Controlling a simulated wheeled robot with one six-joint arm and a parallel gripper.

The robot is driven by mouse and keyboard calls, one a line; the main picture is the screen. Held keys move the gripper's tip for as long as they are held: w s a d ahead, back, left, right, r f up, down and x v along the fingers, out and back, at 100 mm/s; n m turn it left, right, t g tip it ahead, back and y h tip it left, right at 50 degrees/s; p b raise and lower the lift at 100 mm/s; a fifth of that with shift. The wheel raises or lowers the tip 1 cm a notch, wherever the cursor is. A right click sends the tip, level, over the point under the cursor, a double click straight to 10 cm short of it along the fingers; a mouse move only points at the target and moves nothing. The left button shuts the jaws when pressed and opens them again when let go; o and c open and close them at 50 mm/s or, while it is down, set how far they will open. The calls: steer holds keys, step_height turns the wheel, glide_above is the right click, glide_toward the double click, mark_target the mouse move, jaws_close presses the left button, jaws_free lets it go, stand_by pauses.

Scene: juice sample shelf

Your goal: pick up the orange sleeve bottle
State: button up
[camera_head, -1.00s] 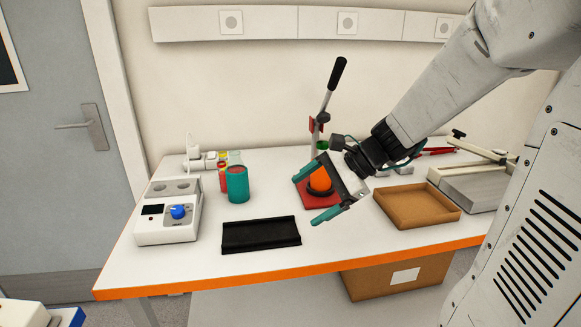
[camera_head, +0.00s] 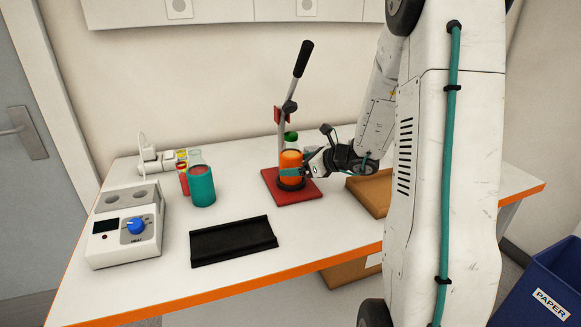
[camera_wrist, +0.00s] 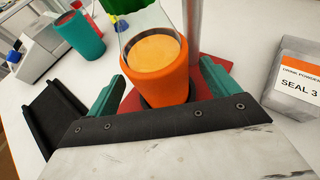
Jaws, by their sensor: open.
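The orange sleeve bottle (camera_head: 290,163) stands upright on the red base of the lever press (camera_head: 270,188). In the wrist view the bottle (camera_wrist: 158,82) shows an orange sleeve, a clear upper part and a green cap. My gripper (camera_head: 291,171) is at the bottle from the right, low on the sleeve. In the wrist view my gripper (camera_wrist: 160,88) is open, with one teal finger on each side of the sleeve. A gap shows on the right; contact on the left cannot be told.
The press's lever (camera_head: 302,60) rises behind the bottle. A teal sleeve bottle (camera_head: 201,186), a white heater unit (camera_head: 127,228) and a black tray (camera_head: 233,241) are to the left. A brown tray (camera_head: 370,190) lies right, partly hidden. A labelled block (camera_wrist: 296,80) shows in the wrist view.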

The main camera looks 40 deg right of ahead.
steer(key=x, duration=0.2)
steer(key=shift+w+a+f, duration=0.1)
steer(key=shift+w+a, duration=0.05)
steer(key=shift+w, duration=0.1)
steer(key=c, duration=1.5)
